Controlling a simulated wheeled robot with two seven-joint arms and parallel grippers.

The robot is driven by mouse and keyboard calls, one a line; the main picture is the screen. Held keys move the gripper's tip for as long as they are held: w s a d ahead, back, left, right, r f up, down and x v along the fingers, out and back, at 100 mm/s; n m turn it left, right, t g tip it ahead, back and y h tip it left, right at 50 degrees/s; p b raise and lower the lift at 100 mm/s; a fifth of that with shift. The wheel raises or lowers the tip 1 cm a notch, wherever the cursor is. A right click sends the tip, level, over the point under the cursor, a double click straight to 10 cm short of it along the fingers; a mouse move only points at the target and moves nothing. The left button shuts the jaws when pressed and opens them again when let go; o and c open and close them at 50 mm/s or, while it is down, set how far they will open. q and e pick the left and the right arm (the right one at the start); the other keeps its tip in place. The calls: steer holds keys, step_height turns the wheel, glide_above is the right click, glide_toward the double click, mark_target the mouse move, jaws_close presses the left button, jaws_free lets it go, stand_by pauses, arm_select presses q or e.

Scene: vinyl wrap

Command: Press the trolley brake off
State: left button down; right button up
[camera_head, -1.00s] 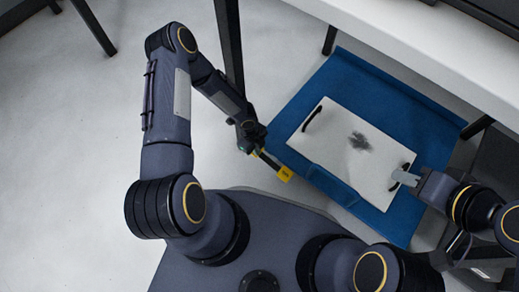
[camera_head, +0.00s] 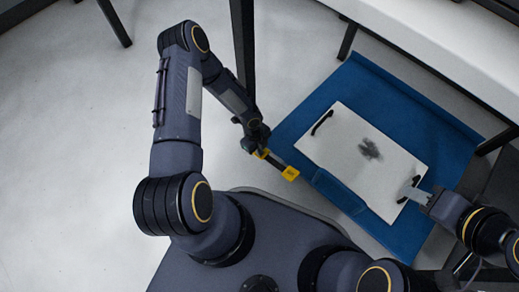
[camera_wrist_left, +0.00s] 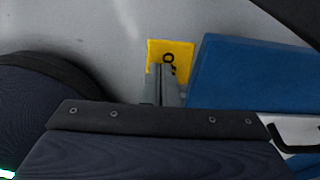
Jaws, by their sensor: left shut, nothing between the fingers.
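The blue trolley (camera_head: 350,85) stands right of centre in the head view, and its blue side also shows in the left wrist view (camera_wrist_left: 245,75). A yellow brake pedal (camera_head: 290,174) lies by its left corner. In the left wrist view the yellow pedal (camera_wrist_left: 157,47) has a black mark and lies just beyond the fingers. My left gripper (camera_head: 275,163) is shut and empty, its tips over the pedal; contact cannot be told. My right gripper (camera_head: 410,193) is at the right black handle of the white board; whether it grips the handle is unclear.
The white board (camera_head: 345,140) lies on the trolley, with a dark smudge and a second handle (camera_head: 322,122). A white table (camera_head: 430,45) stands behind, with a dark leg (camera_head: 243,60) near my left arm. The floor at left is clear.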

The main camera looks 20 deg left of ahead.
stand_by(0.4)
arm_select(q)
step_height(320, 180, up, 8)
steer(key=a+p, duration=0.1)
steer(key=p, duration=0.2)
steer(key=shift+w+a+f, duration=0.15)
steer(key=shift+w+a, duration=0.05)
steer(key=shift+w, duration=0.05)
steer(key=shift+s, duration=0.1)
stand_by(0.3)
